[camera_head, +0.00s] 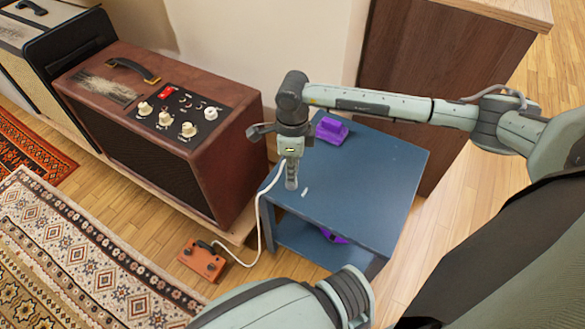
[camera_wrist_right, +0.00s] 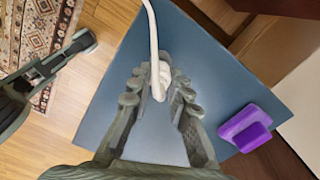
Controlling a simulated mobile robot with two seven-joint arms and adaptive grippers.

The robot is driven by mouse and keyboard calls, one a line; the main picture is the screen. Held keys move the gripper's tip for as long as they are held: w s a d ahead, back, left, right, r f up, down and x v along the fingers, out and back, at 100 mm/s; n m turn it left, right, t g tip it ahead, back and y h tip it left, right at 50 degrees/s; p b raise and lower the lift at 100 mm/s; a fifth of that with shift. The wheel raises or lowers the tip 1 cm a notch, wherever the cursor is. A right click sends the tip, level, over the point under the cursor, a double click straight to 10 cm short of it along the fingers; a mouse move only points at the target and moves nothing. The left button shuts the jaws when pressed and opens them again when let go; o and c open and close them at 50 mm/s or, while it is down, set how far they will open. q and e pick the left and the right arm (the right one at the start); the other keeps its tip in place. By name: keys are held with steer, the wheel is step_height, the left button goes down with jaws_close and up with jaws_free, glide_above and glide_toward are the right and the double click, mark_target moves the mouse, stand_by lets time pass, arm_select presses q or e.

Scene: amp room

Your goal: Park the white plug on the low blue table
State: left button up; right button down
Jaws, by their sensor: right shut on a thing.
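The white plug (camera_wrist_right: 162,78) is between the fingertips of my right gripper (camera_wrist_right: 158,88), which is shut on it. In the head view my right gripper (camera_head: 291,178) points down over the left part of the low blue table (camera_head: 365,185). There the fingers mostly hide the plug. A white cable (camera_head: 258,215) runs from the plug down past the table's left side to an orange pedal (camera_head: 202,260) on the floor. I cannot tell whether the plug touches the tabletop. A left arm link shows at the bottom of the head view; its fingers cannot be made out.
A purple object (camera_head: 331,130) sits at the table's back edge, also in the right wrist view (camera_wrist_right: 246,128). Another purple thing (camera_head: 333,236) lies on the lower shelf. A brown amplifier (camera_head: 165,130) stands left, a dark wooden cabinet (camera_head: 440,75) behind. Most of the tabletop is clear.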

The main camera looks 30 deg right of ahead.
steer(key=shift+f, duration=0.3)
steer(key=c, duration=1.3)
jaws_free()
steer(key=shift+c, duration=0.2)
steer(key=shift+r, duration=0.1)
step_height(320, 180, up, 12)
